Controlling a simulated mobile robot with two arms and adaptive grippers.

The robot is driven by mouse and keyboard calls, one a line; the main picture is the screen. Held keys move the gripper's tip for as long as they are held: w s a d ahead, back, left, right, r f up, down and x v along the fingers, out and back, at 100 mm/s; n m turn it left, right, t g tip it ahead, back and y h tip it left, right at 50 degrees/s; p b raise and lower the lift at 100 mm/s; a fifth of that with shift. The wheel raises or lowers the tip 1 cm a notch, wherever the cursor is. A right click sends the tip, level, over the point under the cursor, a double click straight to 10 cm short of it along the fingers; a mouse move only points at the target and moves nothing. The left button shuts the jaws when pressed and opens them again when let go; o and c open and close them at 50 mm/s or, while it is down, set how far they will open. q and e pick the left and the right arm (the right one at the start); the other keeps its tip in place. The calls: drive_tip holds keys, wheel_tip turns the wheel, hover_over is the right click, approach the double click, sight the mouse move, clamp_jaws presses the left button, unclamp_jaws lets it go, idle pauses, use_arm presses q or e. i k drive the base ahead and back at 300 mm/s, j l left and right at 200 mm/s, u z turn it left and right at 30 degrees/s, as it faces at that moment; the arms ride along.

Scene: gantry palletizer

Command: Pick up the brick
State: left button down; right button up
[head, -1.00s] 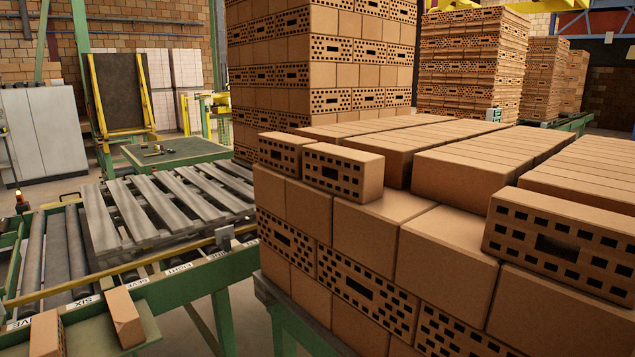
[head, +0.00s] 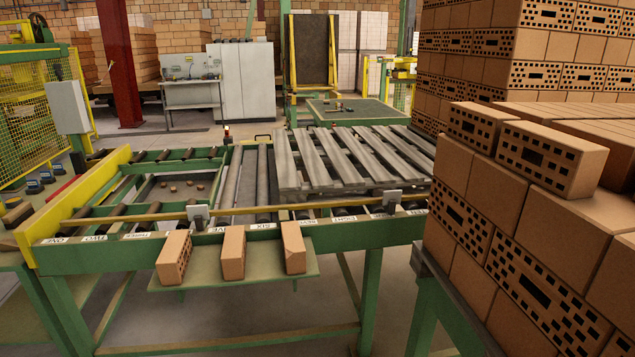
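Three loose bricks stand on a green shelf (head: 210,277) at the front of the conveyor: a left brick (head: 174,258) with holes in its face, a middle brick (head: 232,252) and a right brick (head: 293,247). At the right is a large brick stack (head: 477,215). Two separate perforated bricks lie on its top near the left edge, a rear one (head: 472,127) and a front one (head: 540,158). Which brick the task means cannot be told from the view. Neither of my grippers shows.
A green roller conveyor (head: 345,234) with number-word labels fills the middle. A slatted pallet (head: 350,160) lies on its right part. A yellow mesh fence (head: 35,115) stands at left, and a red column (head: 118,65) behind. Bare floor shows between conveyor and stack.

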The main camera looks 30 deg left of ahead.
sight(172, 265)
drive_tip(key=u, duration=1.75)
drive_tip(key=i+j+z, duration=0.2)
drive_tip(key=z, duration=0.2)
drive_tip(key=i+j+z, duration=0.15)
drive_tip(key=j+z, duration=0.3)
drive_tip(key=l, duration=0.1)
